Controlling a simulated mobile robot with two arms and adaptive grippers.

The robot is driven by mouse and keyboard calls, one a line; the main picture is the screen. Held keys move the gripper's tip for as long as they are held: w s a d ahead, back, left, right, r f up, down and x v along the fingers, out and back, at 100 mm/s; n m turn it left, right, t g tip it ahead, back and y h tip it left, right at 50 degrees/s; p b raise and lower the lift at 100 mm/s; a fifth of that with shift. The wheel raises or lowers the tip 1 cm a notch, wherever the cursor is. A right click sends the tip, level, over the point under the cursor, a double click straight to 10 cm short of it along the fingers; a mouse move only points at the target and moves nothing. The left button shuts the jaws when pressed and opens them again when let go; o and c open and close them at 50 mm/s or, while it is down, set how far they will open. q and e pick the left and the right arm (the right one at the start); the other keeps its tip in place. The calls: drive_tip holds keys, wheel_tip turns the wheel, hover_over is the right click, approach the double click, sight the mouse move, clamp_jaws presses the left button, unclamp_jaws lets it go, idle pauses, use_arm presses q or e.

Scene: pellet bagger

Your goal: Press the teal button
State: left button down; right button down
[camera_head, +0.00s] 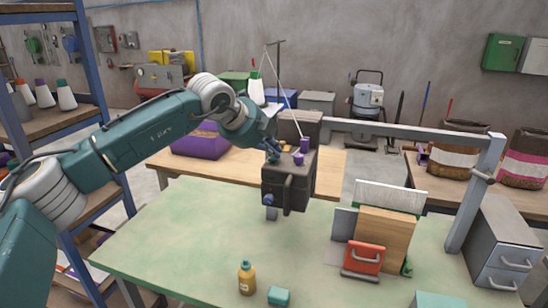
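A dark grey machine head (288,188) stands over the middle of the green-topped table. Small purple parts (304,146) show on its top, with a blue knob on its left side. My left arm reaches in from the left, and my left gripper (273,154) points down at the top left of the machine head. Whether its fingertips touch the head or are parted is too small to tell. I cannot make out a teal button clearly; the gripper covers part of the head's top. My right gripper is not in view.
A yellow bottle (247,279) and a teal block (279,296) are at the table's front. A wooden board (388,236) with a red-handled part (363,258) and grey drawers (502,245) stand to the right. A grey frame bar (400,130) runs behind. The table's left part is clear.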

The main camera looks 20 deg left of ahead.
sight(274, 165)
use_arm(q)
drive_tip(key=shift+f+b, duration=0.3)
drive_tip(key=shift+f, duration=0.05)
drive_tip(key=shift+r, duration=0.1)
idle(0.3)
drive_tip(key=shift+r, duration=0.7)
wheel_tip(274, 165, up, 6)
drive_tip(key=p, duration=0.2)
drive_tip(key=shift+p, duration=0.35)
